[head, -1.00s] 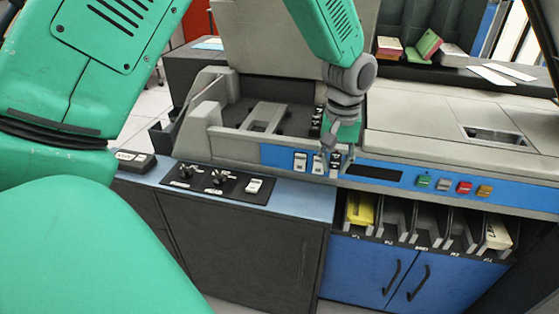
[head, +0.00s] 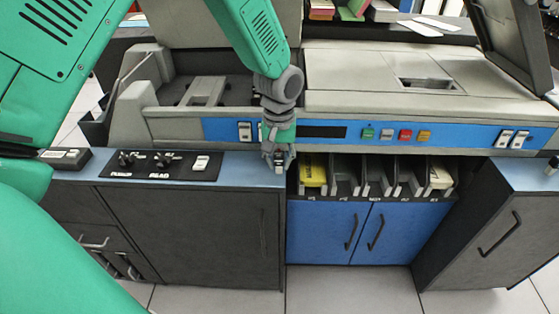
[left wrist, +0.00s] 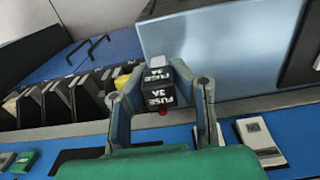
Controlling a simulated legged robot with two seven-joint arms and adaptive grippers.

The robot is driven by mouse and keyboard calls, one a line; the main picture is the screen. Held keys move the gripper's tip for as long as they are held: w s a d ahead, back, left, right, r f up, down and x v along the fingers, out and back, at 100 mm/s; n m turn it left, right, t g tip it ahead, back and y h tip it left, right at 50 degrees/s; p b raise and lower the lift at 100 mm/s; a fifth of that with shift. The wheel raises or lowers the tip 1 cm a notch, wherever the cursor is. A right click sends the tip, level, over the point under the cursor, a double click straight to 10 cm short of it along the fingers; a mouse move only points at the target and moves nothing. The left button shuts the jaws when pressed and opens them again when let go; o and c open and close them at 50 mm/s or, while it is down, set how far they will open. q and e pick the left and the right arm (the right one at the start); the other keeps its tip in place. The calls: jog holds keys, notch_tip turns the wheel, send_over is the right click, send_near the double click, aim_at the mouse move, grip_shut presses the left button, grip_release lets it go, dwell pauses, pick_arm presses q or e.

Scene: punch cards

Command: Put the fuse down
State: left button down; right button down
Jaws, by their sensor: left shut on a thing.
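The fuse (left wrist: 158,88) is a black block with white "FUSE 3A" lettering, a pale grey end and a small red part. In the left wrist view it sits between the two grey fingers of my left gripper (left wrist: 162,98), which is shut on it. In the head view my left gripper (head: 278,160) points down in front of the blue panel, at the right end of the light blue counter top (head: 235,167). The fuse is small and partly hidden there; I cannot tell whether it touches the counter. My right gripper is not in view.
A black control plate (head: 160,166) with knobs and a white switch lies on the counter. Card pockets (head: 375,180), with yellow cards (head: 313,172) at the left, are right of the gripper. The blue panel (head: 220,130) with buttons runs behind. The counter between plate and gripper is clear.

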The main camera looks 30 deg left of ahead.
pick_arm(q)
jog(key=shift+f, duration=0.35)
jog(key=c, duration=1.3)
grip_release()
jog(key=shift+c, duration=0.2)
jog(key=shift+r, duration=0.1)
